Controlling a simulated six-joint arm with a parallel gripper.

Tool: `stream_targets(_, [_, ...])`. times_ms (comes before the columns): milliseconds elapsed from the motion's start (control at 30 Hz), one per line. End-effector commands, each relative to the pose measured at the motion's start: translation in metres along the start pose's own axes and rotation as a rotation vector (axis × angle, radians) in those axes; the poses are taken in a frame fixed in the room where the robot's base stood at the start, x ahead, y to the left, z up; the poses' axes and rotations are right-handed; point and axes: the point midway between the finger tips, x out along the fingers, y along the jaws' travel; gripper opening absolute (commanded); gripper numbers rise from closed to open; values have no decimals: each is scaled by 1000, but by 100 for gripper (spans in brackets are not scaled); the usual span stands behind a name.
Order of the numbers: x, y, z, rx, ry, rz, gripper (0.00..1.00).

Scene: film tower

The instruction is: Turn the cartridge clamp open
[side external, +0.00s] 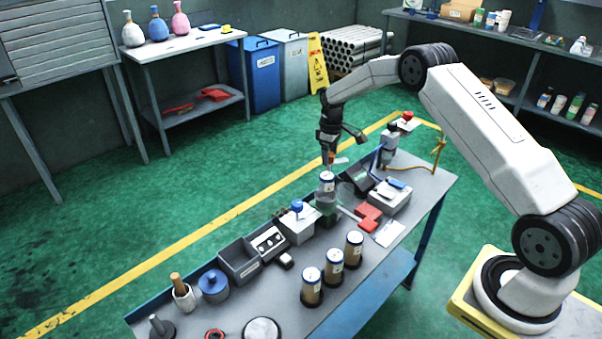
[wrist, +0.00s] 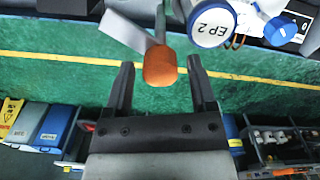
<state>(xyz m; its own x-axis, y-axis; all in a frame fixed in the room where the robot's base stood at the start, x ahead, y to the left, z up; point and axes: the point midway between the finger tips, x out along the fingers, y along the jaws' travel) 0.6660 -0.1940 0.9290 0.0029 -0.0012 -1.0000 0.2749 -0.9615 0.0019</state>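The clamp handle shows in the wrist view as an orange grip (wrist: 160,66) on a flat grey metal lever (wrist: 124,30). In the side view the orange part (side external: 340,160) is small, just above a cartridge (side external: 327,183) in its holder on the bench. That cartridge appears to be the round white cap marked "EP 2" (wrist: 211,24), right of the handle in the wrist view. My gripper (wrist: 160,62) is open, with the orange grip between its fingers and visible gaps on both sides. In the side view my gripper (side external: 328,156) points down above the cartridge. The clamp body is mostly hidden.
Three brown cartridges (side external: 334,267) stand near the bench's front edge. A box with a blue knob (side external: 297,225) is left of the holder.

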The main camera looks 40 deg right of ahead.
Motion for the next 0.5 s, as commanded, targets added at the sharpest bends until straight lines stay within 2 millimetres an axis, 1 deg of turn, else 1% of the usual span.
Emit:
stream_targets(333, [0, 0, 0, 1, -2, -2, 82])
stream_targets(500, [-6, 0, 0, 1, -2, -2, 82])
